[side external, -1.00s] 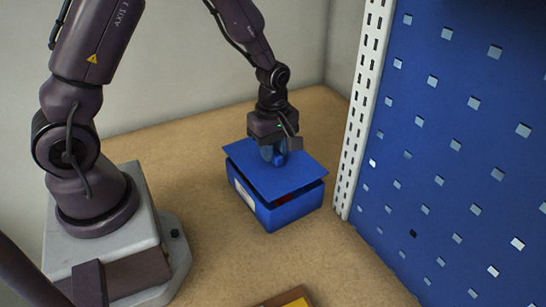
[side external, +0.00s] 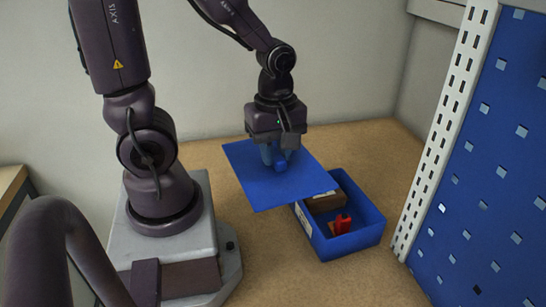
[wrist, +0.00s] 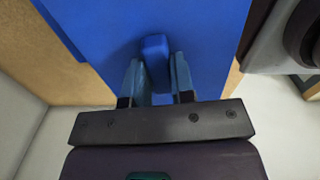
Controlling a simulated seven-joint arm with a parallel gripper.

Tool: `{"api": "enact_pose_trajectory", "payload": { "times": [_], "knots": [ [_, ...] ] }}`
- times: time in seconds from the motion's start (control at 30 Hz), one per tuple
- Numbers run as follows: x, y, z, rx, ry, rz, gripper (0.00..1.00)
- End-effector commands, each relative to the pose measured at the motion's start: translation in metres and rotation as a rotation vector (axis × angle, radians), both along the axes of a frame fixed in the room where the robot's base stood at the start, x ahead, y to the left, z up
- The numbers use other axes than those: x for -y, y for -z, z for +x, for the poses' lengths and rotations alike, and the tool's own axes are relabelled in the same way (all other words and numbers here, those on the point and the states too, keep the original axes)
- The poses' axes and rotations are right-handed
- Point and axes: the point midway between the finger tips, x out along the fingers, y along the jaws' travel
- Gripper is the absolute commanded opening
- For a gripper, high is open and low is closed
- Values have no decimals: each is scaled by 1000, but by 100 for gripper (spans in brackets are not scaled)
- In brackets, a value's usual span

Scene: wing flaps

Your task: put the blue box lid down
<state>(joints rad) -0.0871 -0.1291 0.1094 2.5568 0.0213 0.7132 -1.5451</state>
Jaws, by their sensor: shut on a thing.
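The blue lid (side external: 262,188) is a flat square panel with a small blue handle (side external: 281,167) on top. My gripper (side external: 273,157) is shut on that handle and holds the lid in the air, up and to the left of the blue box (side external: 352,245). In the wrist view my gripper (wrist: 157,85) has a finger on each side of the handle (wrist: 155,55), with the lid (wrist: 200,25) beneath. The box is open on the bench.
Inside the box are a brown block (side external: 325,202) and a red item (side external: 342,224). A blue perforated panel (side external: 490,190) with a white slotted post (side external: 440,140) stands at the right. Bare bench (side external: 270,265) shows left of and in front of the box.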

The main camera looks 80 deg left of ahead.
Motion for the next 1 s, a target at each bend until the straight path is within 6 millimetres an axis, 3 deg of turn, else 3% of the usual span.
{"api": "enact_pose_trajectory", "payload": {
  "times": [0.17,0.4,0.53,0.77,1.0],
  "knots": [
    [-48,19,-12,-16,-298,-3,0],
    [-130,54,-56,-8,-981,4,0],
    [-161,63,-74,-4,-1249,4,0],
    [-186,66,-70,-1,-1420,3,0],
    [-231,91,-44,-3,-1423,3,0]
  ]
}}
